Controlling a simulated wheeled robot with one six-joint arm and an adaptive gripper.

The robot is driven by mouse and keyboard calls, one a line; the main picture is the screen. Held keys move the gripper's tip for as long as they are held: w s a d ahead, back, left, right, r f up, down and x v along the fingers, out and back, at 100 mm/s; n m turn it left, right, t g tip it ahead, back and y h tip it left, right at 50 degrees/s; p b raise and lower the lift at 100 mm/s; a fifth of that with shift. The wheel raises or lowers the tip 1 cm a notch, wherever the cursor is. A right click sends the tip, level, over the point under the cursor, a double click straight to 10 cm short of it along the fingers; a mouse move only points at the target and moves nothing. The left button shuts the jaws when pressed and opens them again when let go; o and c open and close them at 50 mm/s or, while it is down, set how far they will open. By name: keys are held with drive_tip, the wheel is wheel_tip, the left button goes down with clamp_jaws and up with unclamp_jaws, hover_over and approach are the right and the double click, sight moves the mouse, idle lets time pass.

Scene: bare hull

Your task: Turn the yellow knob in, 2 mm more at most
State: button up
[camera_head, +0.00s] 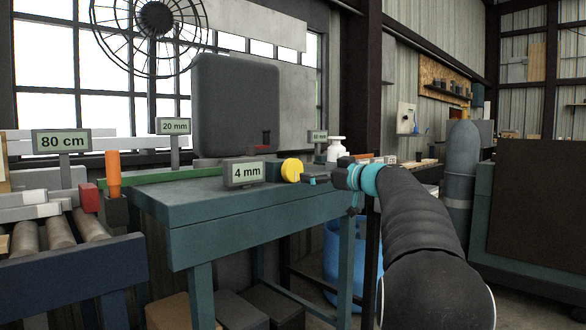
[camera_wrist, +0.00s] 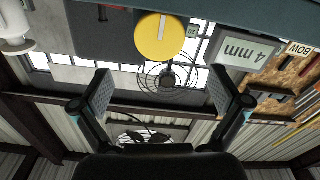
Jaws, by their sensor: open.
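The yellow knob (camera_head: 292,170) is at the right end of the teal bench, beside a display that reads 4 mm (camera_head: 243,172). My gripper (camera_head: 326,172) is just right of the knob in the head view. In the wrist view my gripper (camera_wrist: 163,93) has its two fingers wide apart with nothing between them. The knob lies above the gap, beyond the fingertips.
The teal bench (camera_head: 240,233) carries a big dark grey block (camera_head: 235,105) behind the knob. Displays reading 20 mm (camera_head: 174,127) and 80 cm (camera_head: 62,141) stand to the left. A white bottle (camera_head: 335,150) stands behind my gripper. An orange handle (camera_head: 113,168) is at left.

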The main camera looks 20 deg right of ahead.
sight(295, 169)
drive_tip(key=p+x, duration=0.2)
drive_tip(key=x, duration=0.7)
drive_tip(key=shift+w, duration=0.25)
drive_tip(key=c, duration=1.2)
